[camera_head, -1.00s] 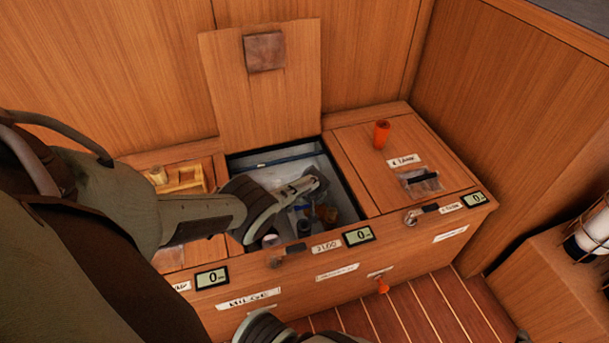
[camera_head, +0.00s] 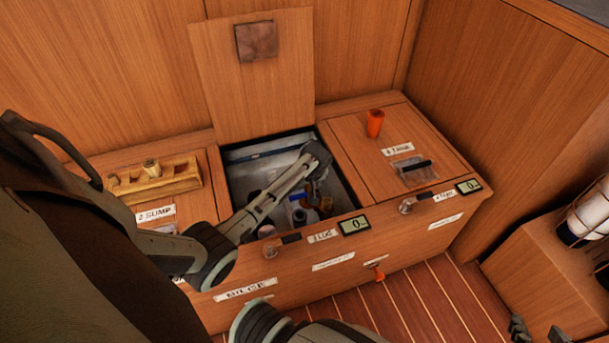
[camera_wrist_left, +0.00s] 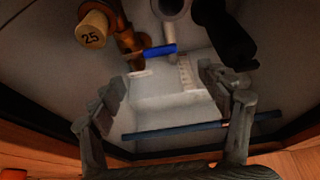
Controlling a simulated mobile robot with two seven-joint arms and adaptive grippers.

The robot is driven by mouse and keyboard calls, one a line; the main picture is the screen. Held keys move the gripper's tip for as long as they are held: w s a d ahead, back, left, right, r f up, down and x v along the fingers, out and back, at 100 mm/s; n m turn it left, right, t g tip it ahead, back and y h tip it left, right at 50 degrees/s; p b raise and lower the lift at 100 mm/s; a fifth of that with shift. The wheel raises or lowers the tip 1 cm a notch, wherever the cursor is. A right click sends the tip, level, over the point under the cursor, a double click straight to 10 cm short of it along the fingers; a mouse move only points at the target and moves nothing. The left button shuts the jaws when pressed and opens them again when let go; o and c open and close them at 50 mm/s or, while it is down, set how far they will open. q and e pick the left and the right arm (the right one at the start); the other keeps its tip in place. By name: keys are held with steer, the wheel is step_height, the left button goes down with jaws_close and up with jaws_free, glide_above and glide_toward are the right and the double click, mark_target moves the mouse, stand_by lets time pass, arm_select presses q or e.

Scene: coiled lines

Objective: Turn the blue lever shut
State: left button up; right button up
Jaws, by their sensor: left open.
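The blue lever (camera_wrist_left: 160,51) sits on a brown pipe fitting (camera_wrist_left: 128,38) inside the open locker; in the left wrist view it lies nearly crosswise. In the head view only a bit of blue (camera_head: 298,198) shows beside my gripper. My left gripper (camera_head: 318,165) reaches into the locker opening from the left. In the left wrist view (camera_wrist_left: 163,82) its fingers are spread, with the lever beyond their tips and apart from them. My right gripper (camera_head: 539,332) shows at the bottom right edge, its tips apart and the rest cut off.
The raised wooden lid (camera_head: 260,90) stands behind the opening. A cork marked 25 (camera_wrist_left: 92,30), a black part (camera_wrist_left: 228,38) and a dark blue rod (camera_wrist_left: 200,129) are inside. An orange cone (camera_head: 375,123) stands on the closed right lid. A wooden rack (camera_head: 150,183) sits at left.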

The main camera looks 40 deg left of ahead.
arm_select(q)
steer(key=shift+v, duration=1.2)
